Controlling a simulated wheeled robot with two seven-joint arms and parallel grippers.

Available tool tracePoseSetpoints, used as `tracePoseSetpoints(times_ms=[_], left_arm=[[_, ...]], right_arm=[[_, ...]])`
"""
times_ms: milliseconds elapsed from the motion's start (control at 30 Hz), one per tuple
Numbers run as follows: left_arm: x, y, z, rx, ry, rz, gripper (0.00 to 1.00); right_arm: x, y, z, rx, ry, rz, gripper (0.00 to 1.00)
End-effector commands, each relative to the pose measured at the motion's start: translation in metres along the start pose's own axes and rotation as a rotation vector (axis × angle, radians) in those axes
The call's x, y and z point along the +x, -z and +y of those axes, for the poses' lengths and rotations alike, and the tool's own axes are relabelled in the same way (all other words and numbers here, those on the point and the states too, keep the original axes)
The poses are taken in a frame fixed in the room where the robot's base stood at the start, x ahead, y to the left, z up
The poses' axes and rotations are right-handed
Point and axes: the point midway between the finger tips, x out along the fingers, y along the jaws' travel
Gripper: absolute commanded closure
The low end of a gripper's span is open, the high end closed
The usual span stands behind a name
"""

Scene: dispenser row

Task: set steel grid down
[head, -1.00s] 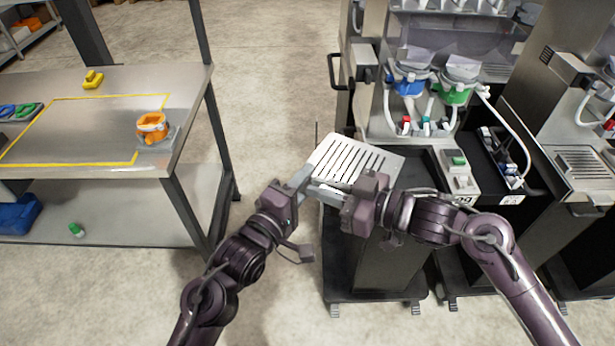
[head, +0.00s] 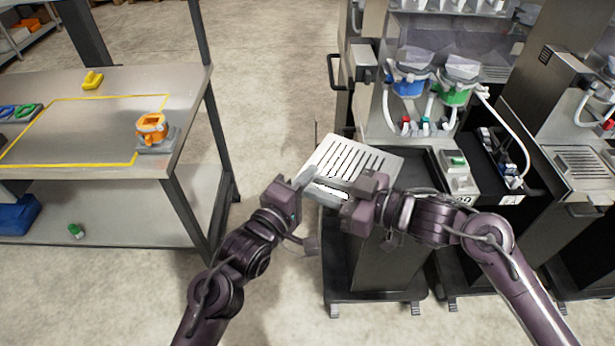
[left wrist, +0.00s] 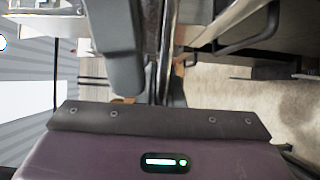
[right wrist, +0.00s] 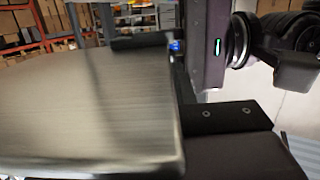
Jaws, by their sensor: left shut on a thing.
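The steel grid (head: 350,160) is a pale slotted plate in the head view, at the front of the left dispenser, over its dark drip tray area (head: 422,172). My left gripper (head: 305,182) is shut on its near left edge. In the left wrist view a thin metal edge (left wrist: 160,50) runs beside a grey finger. My right gripper (head: 352,198) is at the grid's near right side; its jaws are hidden. The right wrist view shows a large brushed metal face (right wrist: 90,105) close by. Whether the grid rests on the dispenser or is held just above cannot be told.
Blue (head: 410,82) and green (head: 455,92) dispenser heads with hoses stand behind the grid. A steel table (head: 180,90) at the left carries an orange object (head: 152,128) and a yellow block (head: 92,79). Floor is clear between table and dispensers.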

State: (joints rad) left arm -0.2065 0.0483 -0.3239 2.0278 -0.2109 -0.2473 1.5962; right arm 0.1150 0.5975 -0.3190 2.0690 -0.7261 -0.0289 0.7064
Motion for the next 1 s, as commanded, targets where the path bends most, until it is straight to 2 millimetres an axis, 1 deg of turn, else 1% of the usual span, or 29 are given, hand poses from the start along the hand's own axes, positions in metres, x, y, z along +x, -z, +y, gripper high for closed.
tracePoseSetpoints(times_ms=[33, 100, 367, 467, 567, 800, 900, 1000], left_arm=[[0.0, 0.0, 0.001, 0.0, -0.002, 0.0, 1.0], [0.0, 0.0, 0.001, 0.0, -0.003, 0.0, 1.0], [0.0, 0.0, 0.002, 0.0, -0.004, 0.0, 1.0], [0.0, 0.0, 0.002, 0.0, -0.004, 0.0, 1.0], [0.0, 0.0, 0.002, 0.0, -0.004, 0.001, 1.0], [0.0, 0.0, 0.002, 0.0, -0.004, 0.0, 1.0], [0.0, 0.0, 0.002, 0.0, -0.004, 0.0, 1.0], [0.0, 0.0, 0.002, 0.0, -0.004, 0.0, 1.0]], right_arm=[[0.0, 0.0, 0.0, 0.0, 0.0, 0.0, 0.71], [0.0, 0.0, 0.0, 0.001, 0.0, -0.001, 0.64], [-0.001, -0.001, -0.001, 0.002, 0.001, -0.003, 0.64], [-0.007, -0.002, 0.0, 0.002, 0.0, -0.003, 0.64], [-0.022, -0.003, 0.0, 0.002, -0.001, -0.005, 0.64], [-0.075, -0.003, 0.0, 0.003, -0.002, -0.007, 0.64], [-0.092, -0.003, -0.001, 0.002, 0.001, -0.007, 0.64], [-0.104, -0.002, 0.001, 0.004, -0.002, -0.004, 0.64]])
